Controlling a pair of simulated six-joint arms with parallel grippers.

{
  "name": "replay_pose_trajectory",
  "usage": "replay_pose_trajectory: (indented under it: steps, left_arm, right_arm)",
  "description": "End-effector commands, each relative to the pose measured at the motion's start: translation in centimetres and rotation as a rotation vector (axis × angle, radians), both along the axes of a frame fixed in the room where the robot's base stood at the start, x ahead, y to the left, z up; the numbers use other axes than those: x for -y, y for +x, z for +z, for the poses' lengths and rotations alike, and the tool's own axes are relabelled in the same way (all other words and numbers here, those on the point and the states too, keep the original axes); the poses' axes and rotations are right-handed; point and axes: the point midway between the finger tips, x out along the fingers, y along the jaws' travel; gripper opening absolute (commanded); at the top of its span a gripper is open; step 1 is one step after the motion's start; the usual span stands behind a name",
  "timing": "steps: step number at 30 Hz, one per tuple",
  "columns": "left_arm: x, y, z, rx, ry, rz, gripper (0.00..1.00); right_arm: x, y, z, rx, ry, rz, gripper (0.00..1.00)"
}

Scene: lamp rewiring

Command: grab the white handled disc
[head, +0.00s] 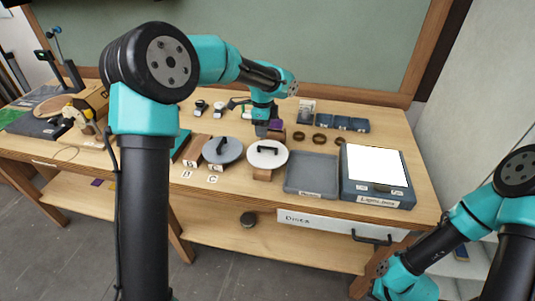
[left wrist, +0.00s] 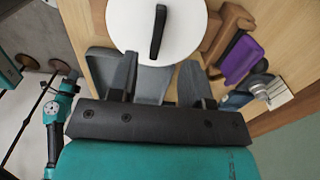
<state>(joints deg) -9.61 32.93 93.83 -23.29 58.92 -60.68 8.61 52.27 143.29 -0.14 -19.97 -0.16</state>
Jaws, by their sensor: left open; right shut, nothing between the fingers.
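The white disc (head: 267,153) with a black bar handle (head: 267,149) rests on a wooden block in the middle of the table, in the head view. In the left wrist view the disc (left wrist: 180,35) fills the top, its black handle (left wrist: 157,30) standing across it. My left gripper (left wrist: 158,75) is open, its two dark fingers apart and pointing toward the disc's near edge. Nothing is held between them. In the head view, my left gripper (head: 262,130) is just behind the disc, partly hidden. My right arm is at the lower right; its fingers are out of the picture.
A grey disc (head: 222,151) with a handle is left of the white one. A dark empty tray (head: 312,172) and a box with a white panel (head: 375,168) are to the right. A purple-topped block (head: 276,126) and dark rings (head: 299,135) lie behind.

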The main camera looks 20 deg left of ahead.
Motion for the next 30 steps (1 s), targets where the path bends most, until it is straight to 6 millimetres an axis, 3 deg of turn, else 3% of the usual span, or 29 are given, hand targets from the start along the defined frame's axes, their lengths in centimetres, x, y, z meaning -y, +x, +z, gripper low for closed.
replay_pose_trajectory:
  steps: [6, 20, 30]
  left_arm:
    - [0.0, 0.0, -3.1, -0.002, 0.000, 0.000, 0.45]
    - [0.0, 0.0, -3.9, 0.000, 0.000, 0.000, 0.45]
    - [0.3, -0.2, -7.8, -0.002, 0.000, 0.000, 0.45]
  right_arm:
    - [0.0, 0.0, 0.0, 0.000, 0.000, 0.000, 0.00]
    - [0.0, 0.0, 0.0, 0.000, 0.000, 0.000, 0.00]
    - [0.0, 0.0, 0.0, 0.000, 0.000, 0.000, 0.00]
